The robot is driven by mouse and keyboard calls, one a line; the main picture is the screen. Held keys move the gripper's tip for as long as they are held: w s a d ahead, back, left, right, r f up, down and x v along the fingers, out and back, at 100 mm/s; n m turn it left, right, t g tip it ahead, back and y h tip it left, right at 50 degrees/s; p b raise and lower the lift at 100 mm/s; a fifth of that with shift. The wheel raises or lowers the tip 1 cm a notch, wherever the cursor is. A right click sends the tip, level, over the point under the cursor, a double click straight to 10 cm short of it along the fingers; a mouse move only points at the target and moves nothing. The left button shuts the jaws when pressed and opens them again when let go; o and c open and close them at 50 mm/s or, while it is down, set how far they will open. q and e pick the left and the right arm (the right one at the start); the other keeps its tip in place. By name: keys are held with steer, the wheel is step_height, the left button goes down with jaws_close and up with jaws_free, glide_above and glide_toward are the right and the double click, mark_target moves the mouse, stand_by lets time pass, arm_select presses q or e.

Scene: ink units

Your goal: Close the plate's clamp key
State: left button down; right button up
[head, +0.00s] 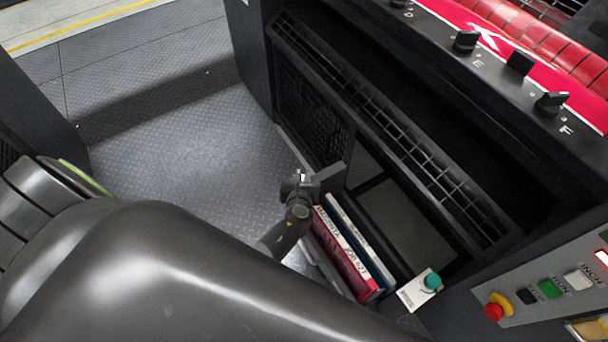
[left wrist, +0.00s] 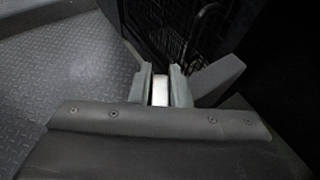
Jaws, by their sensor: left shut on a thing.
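My left gripper (head: 302,181) is low in front of the dark machine, above the binders. In the left wrist view its two fingers (left wrist: 160,88) are shut on a small pale metal piece (left wrist: 160,91). Most of that piece is hidden between the fingers, so I cannot tell whether it is the clamp key. A dark grey bar (head: 331,176) lies just right of the fingertips; a grey block (left wrist: 216,76) shows there in the left wrist view. I cannot identify a plate or its clamp key for sure. My right gripper is out of view.
Several black knobs (head: 466,41) line the machine's top edge by a red panel. Upright binders (head: 341,246) stand below my gripper. A teal button (head: 432,281) and a control panel with a red stop button (head: 494,312) are at lower right. Tread-plate floor (head: 185,160) is clear at left.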

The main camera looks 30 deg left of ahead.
arm_select(q)
steer(key=shift+n+g+y+b, duration=0.3)
steer(key=shift+n+g+y, duration=0.1)
steer(key=shift+n+y, duration=0.55)
steer(key=shift+a+f+n+g+y+b, duration=0.15)
steer(key=shift+n+g+y+b, duration=0.2)
steer(key=shift+n+g+y, duration=0.4)
steer(key=shift+s+a+n+g+y+b, duration=0.15)
steer(key=shift+n+g+y+b, duration=0.5)
steer(key=shift+n+y, duration=0.4)
steer(key=shift+s+a+n+g+y, duration=0.15)
steer(key=shift+n+g+y, duration=0.3)
steer(key=shift+n+g, duration=0.45)
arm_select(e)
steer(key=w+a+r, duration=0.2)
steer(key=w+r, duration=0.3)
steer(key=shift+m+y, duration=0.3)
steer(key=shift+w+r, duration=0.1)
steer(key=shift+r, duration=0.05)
arm_select(q)
steer(key=c, duration=1.4)
jaws_free()
steer(key=shift+o, duration=0.2)
steer(key=shift+s+r, duration=0.1)
steer(key=shift+r, duration=0.1)
